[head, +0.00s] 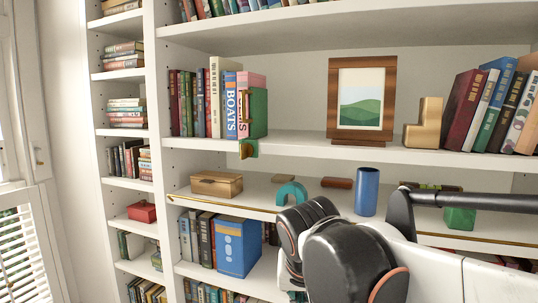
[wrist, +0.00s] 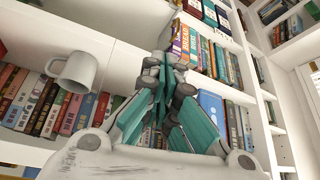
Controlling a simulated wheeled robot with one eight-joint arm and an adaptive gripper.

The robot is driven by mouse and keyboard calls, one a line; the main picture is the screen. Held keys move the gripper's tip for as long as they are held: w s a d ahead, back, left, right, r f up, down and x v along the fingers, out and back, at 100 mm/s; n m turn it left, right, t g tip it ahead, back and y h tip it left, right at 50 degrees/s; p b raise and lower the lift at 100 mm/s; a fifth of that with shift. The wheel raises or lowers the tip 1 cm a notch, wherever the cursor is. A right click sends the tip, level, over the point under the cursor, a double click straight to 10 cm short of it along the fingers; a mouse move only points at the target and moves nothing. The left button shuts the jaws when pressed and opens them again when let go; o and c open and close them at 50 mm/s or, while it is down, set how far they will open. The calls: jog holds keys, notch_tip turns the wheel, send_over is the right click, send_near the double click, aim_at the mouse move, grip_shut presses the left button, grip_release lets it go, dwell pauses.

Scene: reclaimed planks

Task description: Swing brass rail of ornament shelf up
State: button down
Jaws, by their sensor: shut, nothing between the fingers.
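The ornament shelf (head: 255,200) is the middle board in the head view. Its thin brass rail (head: 215,206) runs along the front edge, low against the board. The rail shows again on the right (head: 470,242); my arm hides the stretch between. I cannot make the rail out in the wrist view. My gripper (wrist: 165,75) has teal fingers drawn together, shut and empty, in front of the bookcase in the wrist view. In the head view my arm's black joints hide most of it. I cannot tell whether it touches the rail.
On the ornament shelf stand a wooden box (head: 216,184), a teal arch (head: 291,192) and a blue cup (head: 367,191). Above are books and a picture frame (head: 361,100); below is a blue binder (head: 237,247). A white mug (wrist: 75,70) shows in the wrist view.

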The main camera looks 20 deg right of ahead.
jog(key=w+a+r+m+p, duration=0.1)
jog(key=w+r+p, duration=0.2)
jog(key=r+p, duration=0.25)
jog(key=w+r+m+g+h+p, duration=0.1)
jog(key=w+r+p, duration=0.1)
jog(key=r+p, duration=0.35)
jog(key=w+a+r+m+p, duration=0.1)
jog(key=w+r+p, duration=0.2)
jog(key=r, duration=0.4)
jog(key=w+b+x, duration=0.1)
jog(key=b+x, duration=0.4)
jog(key=x, duration=0.3)
jog(key=shift+w+d+h, duration=0.15)
jog(key=shift+d+h, duration=0.15)
